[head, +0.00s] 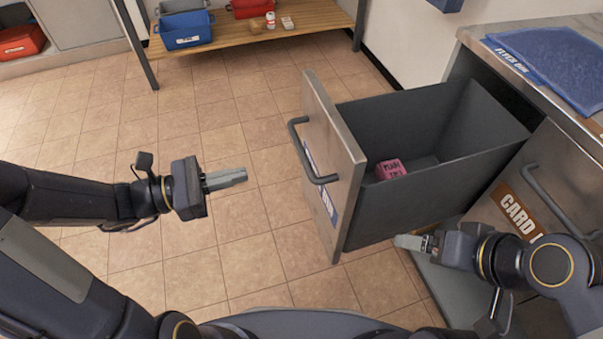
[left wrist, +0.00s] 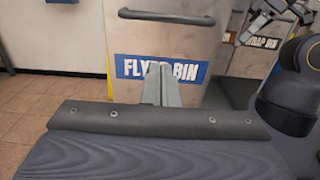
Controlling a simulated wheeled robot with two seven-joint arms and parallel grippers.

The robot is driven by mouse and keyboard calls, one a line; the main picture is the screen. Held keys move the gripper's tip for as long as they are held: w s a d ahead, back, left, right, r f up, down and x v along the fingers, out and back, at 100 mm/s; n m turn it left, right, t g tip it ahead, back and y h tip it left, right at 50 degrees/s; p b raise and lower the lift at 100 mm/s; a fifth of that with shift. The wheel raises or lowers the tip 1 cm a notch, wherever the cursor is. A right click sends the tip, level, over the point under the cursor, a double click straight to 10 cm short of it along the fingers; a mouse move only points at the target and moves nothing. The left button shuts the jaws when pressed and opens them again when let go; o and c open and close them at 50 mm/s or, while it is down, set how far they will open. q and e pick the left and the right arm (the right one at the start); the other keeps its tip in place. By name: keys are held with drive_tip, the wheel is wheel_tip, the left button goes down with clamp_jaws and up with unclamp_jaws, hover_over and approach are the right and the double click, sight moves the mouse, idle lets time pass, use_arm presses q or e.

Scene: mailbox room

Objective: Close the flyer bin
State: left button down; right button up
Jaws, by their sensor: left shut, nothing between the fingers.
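The flyer bin (head: 345,140) is a grey drawer pulled well out of the cabinet, with a metal front panel and a dark bar handle (head: 308,158). A small pink item (head: 390,169) lies inside it. In the left wrist view its front (left wrist: 200,45) with the blue "FLYER BIN" label (left wrist: 190,71) and handle (left wrist: 180,17) faces me. My left gripper (head: 240,177) is shut and empty, in the air left of the bin front and apart from it in the head view. My right gripper (head: 402,241) is below the bin's near side; its finger gap is not clear.
A wooden bench (head: 220,32) with blue and red bins stands at the back. The tiled floor left of the flyer bin is clear.

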sight(319, 155)
use_arm(q)
drive_tip(key=b+x, duration=0.4)
drive_tip(key=x, duration=0.9)
drive_tip(key=shift+s+f, duration=0.1)
drive_tip(key=shift+w+d, duration=0.2)
drive_tip(key=shift+d, duration=0.25)
use_arm(e)
wheel_tip(319, 155, down, 4)
drive_tip(key=shift+f, duration=0.15)
